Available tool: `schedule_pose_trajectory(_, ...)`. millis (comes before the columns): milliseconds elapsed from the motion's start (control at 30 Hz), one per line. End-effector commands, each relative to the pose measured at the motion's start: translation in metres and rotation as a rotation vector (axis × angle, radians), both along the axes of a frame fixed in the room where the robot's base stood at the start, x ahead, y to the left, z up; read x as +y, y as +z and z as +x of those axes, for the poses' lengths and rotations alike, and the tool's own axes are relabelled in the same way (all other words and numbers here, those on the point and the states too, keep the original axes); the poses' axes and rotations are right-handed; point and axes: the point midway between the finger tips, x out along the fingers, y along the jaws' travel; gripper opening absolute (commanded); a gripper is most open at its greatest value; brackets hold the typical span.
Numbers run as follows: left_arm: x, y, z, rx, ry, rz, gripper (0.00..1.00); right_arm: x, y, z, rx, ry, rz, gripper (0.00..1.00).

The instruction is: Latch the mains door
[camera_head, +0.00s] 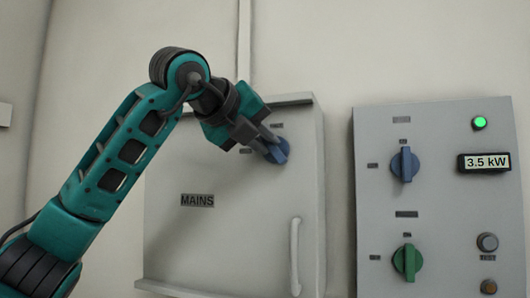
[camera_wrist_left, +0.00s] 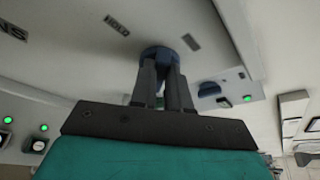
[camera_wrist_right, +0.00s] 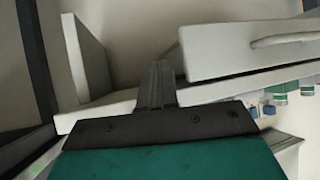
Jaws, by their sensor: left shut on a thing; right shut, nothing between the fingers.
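The mains door (camera_head: 225,235) is a grey cabinet front with a MAINS label, a blue rotary latch knob (camera_head: 281,150) at its upper right and a pale vertical handle (camera_head: 295,256) at its lower right. My left gripper (camera_head: 268,143) is shut on the blue knob; the left wrist view shows its fingers on the knob (camera_wrist_left: 163,53), near a HOLD label (camera_wrist_left: 117,25). The fingers cover part of the knob. My right gripper (camera_wrist_right: 157,85) is shut and empty in the right wrist view, close to pale panel edges. It is not in the head view.
A grey control panel (camera_head: 435,200) stands right of the cabinet, with a blue knob (camera_head: 405,164), a green knob (camera_head: 407,261), a lit green lamp (camera_head: 480,123) and a 3.5 kW display (camera_head: 486,162). A gap separates it from the cabinet.

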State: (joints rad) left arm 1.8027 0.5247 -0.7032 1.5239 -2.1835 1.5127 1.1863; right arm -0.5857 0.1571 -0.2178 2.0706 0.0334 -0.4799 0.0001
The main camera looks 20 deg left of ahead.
Motion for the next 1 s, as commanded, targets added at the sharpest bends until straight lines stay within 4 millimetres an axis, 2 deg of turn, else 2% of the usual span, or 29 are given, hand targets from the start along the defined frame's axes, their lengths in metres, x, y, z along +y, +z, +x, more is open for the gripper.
schedule_pose_trajectory(33,0.002,-0.004,0.0,-0.003,0.001,-0.049,0.0,0.0,-0.01,-0.001,0.001,-0.001,0.0,0.0)
schedule_pose_trajectory(500,0.007,-0.011,0.0,0.013,0.002,-0.493,0.0,0.001,-0.053,-0.003,0.017,-0.005,0.007,0.0)
schedule_pose_trajectory(1000,0.009,-0.015,0.0,0.025,0.002,-0.842,0.0,0.013,-0.062,0.002,0.018,0.013,0.029,0.0)
